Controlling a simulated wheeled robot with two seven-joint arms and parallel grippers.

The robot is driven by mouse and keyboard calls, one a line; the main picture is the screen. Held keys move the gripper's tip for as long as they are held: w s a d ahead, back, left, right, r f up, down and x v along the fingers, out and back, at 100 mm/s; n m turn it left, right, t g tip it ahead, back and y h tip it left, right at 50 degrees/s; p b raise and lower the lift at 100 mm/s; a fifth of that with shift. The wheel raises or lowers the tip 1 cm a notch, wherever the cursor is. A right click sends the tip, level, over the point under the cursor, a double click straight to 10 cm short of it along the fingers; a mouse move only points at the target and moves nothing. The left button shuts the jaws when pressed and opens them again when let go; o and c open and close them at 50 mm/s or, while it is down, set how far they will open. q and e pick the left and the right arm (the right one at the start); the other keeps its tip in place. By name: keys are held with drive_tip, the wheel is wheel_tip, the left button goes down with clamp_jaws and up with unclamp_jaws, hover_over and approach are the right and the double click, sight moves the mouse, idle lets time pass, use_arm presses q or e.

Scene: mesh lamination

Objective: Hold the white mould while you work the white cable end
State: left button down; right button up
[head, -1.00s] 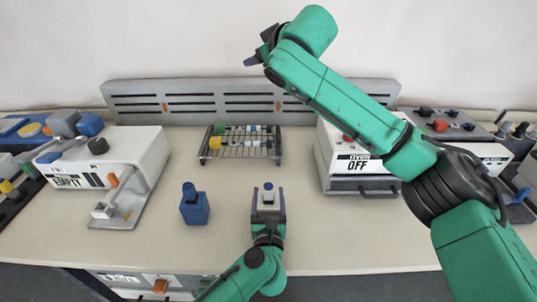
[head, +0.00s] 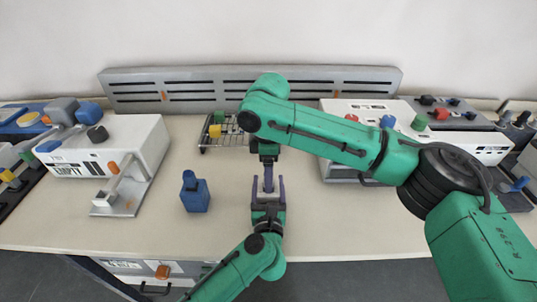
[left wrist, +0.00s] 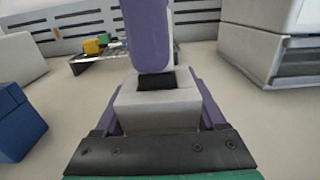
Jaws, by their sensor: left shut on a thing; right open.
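The white mould (left wrist: 158,105) is a pale block with a dark square opening in its top. My left gripper (head: 268,189) is shut on it, with one purple finger at each side, above the front part of the table. My right gripper (head: 268,178) points down over the mould. One purple finger of it fills the upper middle of the left wrist view, its tip close to the opening; whether it touches cannot be told. The other finger is hidden. I cannot make out the white cable end.
A blue block with a knob (head: 195,193) stands left of my left gripper. A wire rack (head: 208,140) with coloured pieces is behind, partly covered by my right arm. White machines stand left (head: 133,143) and right (head: 335,172).

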wheel_tip(320, 180, down, 2)
drive_tip(key=shift+f, duration=0.15)
clamp_jaws()
idle(0.6)
